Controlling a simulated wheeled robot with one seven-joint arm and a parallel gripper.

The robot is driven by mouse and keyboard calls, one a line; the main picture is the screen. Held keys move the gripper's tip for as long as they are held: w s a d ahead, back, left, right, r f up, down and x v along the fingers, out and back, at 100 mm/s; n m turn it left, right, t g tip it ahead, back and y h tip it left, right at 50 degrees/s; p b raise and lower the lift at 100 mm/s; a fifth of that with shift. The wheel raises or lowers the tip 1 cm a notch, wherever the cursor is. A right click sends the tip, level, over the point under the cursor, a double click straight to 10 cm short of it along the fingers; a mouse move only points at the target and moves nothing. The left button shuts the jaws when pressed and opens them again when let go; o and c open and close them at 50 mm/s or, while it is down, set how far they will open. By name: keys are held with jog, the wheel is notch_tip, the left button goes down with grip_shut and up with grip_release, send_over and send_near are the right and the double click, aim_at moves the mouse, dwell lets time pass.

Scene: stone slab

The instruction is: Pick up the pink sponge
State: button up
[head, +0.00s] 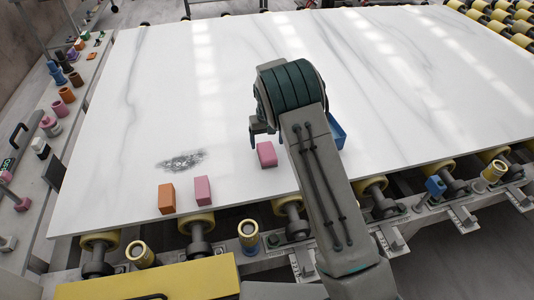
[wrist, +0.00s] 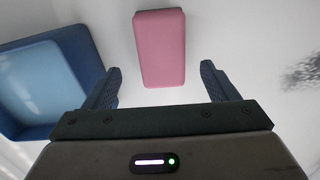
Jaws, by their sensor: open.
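A pink block, which looks like the sponge (head: 266,154), lies on the white marble slab close to my gripper (head: 264,137). In the wrist view the pink sponge (wrist: 160,48) lies ahead of my open, empty gripper (wrist: 160,83), roughly centred between its two fingers and not touched by them. In the head view my arm hides much of the gripper. A second pink block (head: 202,190) stands near the slab's front edge, left of the first; I cannot tell whether it is also a sponge.
An orange block (head: 166,198) stands left of the second pink one. A blue tray (head: 338,134) sits right of my arm and shows at left in the wrist view (wrist: 25,120). A dark grey smudge (head: 181,160) marks the slab (head: 160,90). Yellow rollers line its front edge.

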aim_at(267, 151)
jog(key=shift+s+f, duration=0.15)
jog(key=shift+f, duration=0.25)
jog(key=shift+s+f+p, duration=0.1)
jog(key=shift+f+p, duration=0.9)
jog(key=shift+f, duration=1.15)
jog(key=c, duration=1.1)
